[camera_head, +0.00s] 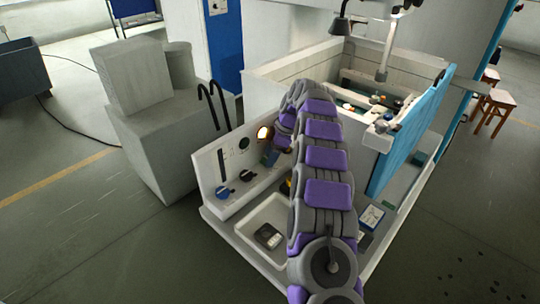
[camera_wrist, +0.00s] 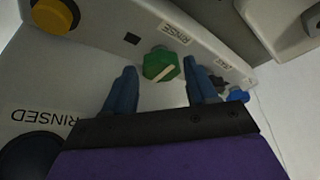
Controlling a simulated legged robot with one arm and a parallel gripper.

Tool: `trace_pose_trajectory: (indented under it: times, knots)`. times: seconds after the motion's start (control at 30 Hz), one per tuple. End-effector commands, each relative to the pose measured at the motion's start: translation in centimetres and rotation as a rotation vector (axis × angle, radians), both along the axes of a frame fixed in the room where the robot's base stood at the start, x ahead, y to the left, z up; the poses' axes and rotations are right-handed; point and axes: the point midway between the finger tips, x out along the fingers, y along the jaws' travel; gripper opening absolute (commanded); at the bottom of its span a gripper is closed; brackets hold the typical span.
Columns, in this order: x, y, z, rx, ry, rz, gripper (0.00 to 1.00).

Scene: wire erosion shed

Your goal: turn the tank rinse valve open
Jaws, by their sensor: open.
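A green knob (camera_wrist: 160,65) with a pale pointer stripe sits on the light panel in the wrist view. A small label beside it seems to read "RINSE". My gripper (camera_wrist: 159,68) is open, with one blue finger on each side of the knob in the picture. I see a gap between each finger and the knob, and I cannot tell how far the fingertips are from the panel. In the head view my arm hides most of the right part of the sloped control panel (camera_head: 208,165), and the green knob cannot be made out there.
In the wrist view, a yellow round part (camera_wrist: 55,16) lies upper left and a blue handle (camera_wrist: 237,96) lies right.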

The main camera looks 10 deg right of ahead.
Motion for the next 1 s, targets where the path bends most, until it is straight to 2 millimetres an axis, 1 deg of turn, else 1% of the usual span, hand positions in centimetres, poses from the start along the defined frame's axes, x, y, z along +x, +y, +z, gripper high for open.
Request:
trace_pose_trajectory:
  times: [0.3, 0.47, 0.6, 0.8, 1.0]
  knots:
    - [-0.1, -2.3, 5.5, -0.003, -0.008, -0.003, 0.57]
    - [-0.2, -3.3, 7.8, -0.003, -0.008, -0.004, 0.57]
    - [-0.4, -4.6, 10.8, -0.003, -0.002, -0.004, 0.57]
    - [-0.6, -5.5, 13.4, -0.002, 0.001, -0.003, 0.57]
    - [-0.6, -6.2, 14.9, -0.002, 0.001, -0.001, 0.57]
